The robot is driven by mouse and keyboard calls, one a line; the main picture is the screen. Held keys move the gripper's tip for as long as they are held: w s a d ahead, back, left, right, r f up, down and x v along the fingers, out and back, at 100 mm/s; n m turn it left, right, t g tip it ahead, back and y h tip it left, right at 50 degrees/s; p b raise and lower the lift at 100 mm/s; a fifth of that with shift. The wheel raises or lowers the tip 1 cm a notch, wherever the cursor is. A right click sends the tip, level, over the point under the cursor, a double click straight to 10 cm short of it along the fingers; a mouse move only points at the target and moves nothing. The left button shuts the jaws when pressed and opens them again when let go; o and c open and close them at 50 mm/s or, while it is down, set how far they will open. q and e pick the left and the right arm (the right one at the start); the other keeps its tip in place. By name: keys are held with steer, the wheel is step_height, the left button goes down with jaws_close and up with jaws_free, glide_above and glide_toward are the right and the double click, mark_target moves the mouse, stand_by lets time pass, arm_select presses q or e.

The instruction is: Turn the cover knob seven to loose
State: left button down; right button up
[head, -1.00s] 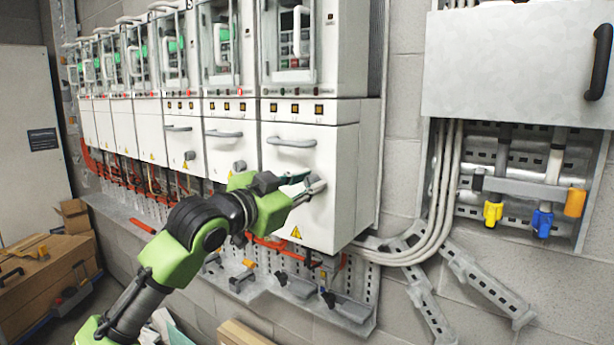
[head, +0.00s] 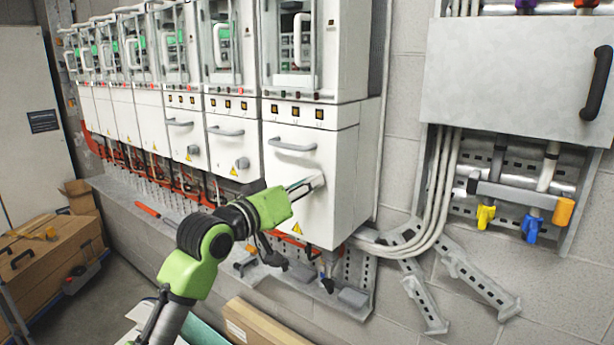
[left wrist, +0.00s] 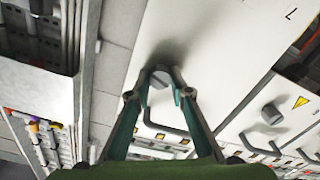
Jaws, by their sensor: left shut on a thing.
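The nearest white cover (head: 335,215) is on the right end of the cabinet row, with a grey bar handle (head: 292,145) near its top. Its grey round knob (left wrist: 160,77) shows in the left wrist view between the fingertips of my left gripper (left wrist: 157,86). The green fingers are shut on this knob. In the head view my left gripper (head: 313,184) reaches the cover's front from the lower left and hides the knob. My right gripper is not in view.
The neighbouring cover has its own grey knob (head: 242,163), also seen in the left wrist view (left wrist: 271,114). A grey panel (head: 520,85) with a black handle hangs at the right. Cardboard boxes (head: 50,255) stand at the lower left.

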arm_select(q)
steer(key=shift+r+n+p, duration=0.2)
steer(key=shift+n+p, duration=0.15)
steer(key=shift+n, duration=0.25)
steer(key=c, duration=1.8)
jaws_free()
steer(key=shift+f, duration=0.15)
steer(key=v, duration=1.2)
